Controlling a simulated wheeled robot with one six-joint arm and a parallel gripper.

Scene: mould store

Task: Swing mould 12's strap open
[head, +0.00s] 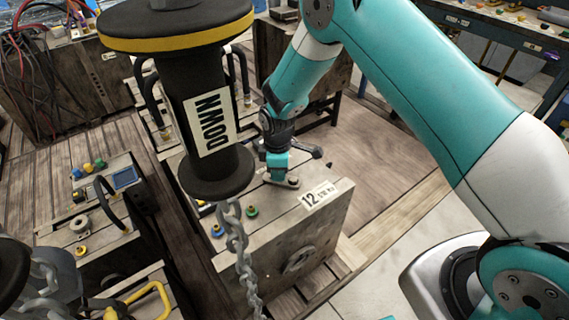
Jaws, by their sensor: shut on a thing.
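Mould 12 (322,237) is a weathered grey block with a white label reading 12 on its top edge, standing on wooden planks in the middle of the head view. My gripper (280,172) points down at its top and is shut on a small dark metal piece (290,182), which looks like the strap's end. The fingers hide much of the strap, so I cannot tell its angle. A blue fitting (217,230) and a green one (252,211) sit on the mould's left top edge.
Another mould (85,215) with a black handle stands at left. Open planking lies right of mould 12. Benches stand behind.

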